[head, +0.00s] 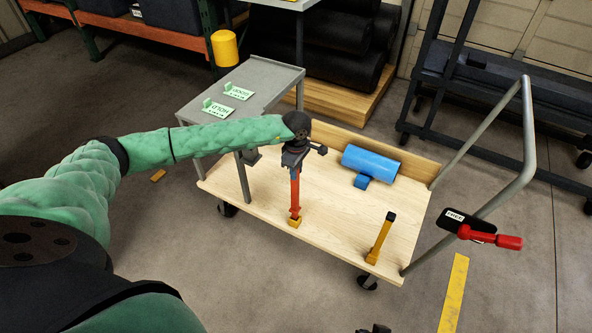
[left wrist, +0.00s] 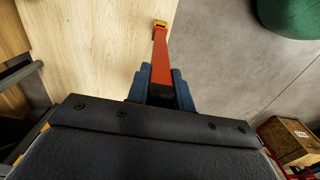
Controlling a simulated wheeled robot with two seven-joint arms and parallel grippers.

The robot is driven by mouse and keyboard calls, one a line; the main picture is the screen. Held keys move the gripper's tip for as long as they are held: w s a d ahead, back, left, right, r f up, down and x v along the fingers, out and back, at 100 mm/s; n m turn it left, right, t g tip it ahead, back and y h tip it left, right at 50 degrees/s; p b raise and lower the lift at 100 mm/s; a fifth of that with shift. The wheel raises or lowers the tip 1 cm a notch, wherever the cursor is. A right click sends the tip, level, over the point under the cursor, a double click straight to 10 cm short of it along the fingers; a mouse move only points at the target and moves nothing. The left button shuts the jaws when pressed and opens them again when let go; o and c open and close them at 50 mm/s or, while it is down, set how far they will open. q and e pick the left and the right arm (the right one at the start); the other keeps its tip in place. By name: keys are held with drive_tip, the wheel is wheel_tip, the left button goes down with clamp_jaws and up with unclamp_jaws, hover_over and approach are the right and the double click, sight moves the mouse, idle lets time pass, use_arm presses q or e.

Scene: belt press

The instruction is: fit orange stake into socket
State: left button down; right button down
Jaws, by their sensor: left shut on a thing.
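My left gripper (head: 295,165) is shut on the upper end of the orange stake (head: 295,190) and holds it roughly upright over the wooden cart deck. In the left wrist view the orange stake (left wrist: 161,55) runs out from between the blue fingers (left wrist: 160,88). Its lower end is at a small yellow socket (head: 295,222), which also shows in the left wrist view (left wrist: 160,23). I cannot tell how deep the stake sits in it. A dark piece at the bottom edge of the head view looks like the tip of my right gripper (head: 374,329); its fingers are not clear.
A yellow stake with a black top (head: 381,238) leans at the deck's front right. A blue roll (head: 370,160) lies at the back. A grey shelf (head: 240,92) with green tags stands at left.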

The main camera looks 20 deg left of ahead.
use_arm(q)
drive_tip(key=shift+f+b, duration=1.85)
drive_tip(key=shift+f, duration=0.75)
idle(1.1)
drive_tip(key=c, duration=1.1)
unclamp_jaws()
drive_tip(key=shift+c, duration=0.2)
drive_tip(key=shift+r, duration=0.1)
drive_tip(key=shift+r+b, duration=0.35)
drive_tip(key=shift+r, duration=3.5)
